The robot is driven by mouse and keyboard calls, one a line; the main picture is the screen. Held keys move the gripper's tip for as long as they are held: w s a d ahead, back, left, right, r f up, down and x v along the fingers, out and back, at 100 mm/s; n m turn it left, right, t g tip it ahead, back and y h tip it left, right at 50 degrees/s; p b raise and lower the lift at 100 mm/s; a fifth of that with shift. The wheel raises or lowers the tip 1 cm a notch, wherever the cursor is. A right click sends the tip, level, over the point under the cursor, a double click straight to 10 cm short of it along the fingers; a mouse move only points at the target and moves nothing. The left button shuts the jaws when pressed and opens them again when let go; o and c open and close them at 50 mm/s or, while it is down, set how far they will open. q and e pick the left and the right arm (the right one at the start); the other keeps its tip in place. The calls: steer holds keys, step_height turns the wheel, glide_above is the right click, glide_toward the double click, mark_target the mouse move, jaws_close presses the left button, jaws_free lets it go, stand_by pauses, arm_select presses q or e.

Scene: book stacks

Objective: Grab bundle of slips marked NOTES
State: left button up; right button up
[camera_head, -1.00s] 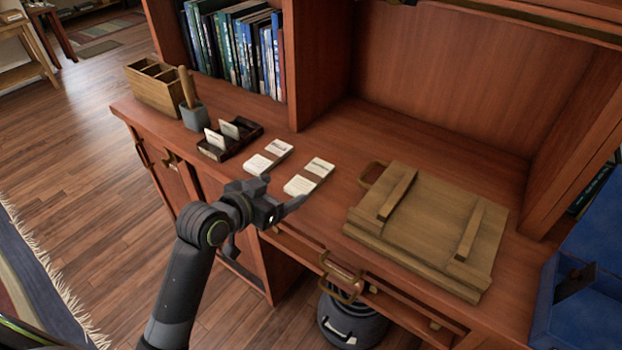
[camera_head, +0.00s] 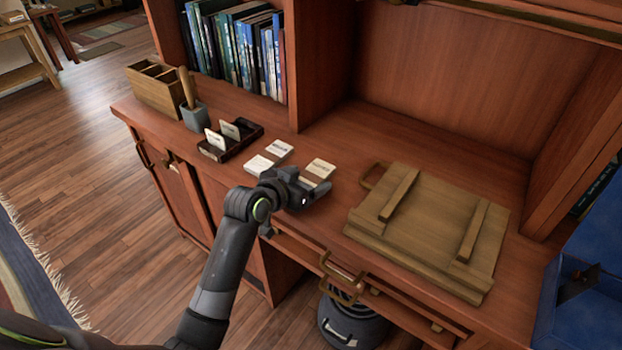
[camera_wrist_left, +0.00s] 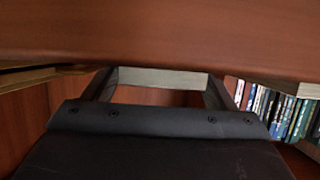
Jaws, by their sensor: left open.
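My right gripper is not in view.
A dark card holder (camera_head: 230,140), a grey cup (camera_head: 195,117) and a wooden organizer (camera_head: 156,92) stand left of the bundles. A wooden board with two bars (camera_head: 430,225) lies to the right. Books (camera_head: 245,55) stand behind. A drawer handle (camera_head: 340,278) projects below the front edge.

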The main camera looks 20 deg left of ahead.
arm_select(q)
steer(key=c, duration=1.1)
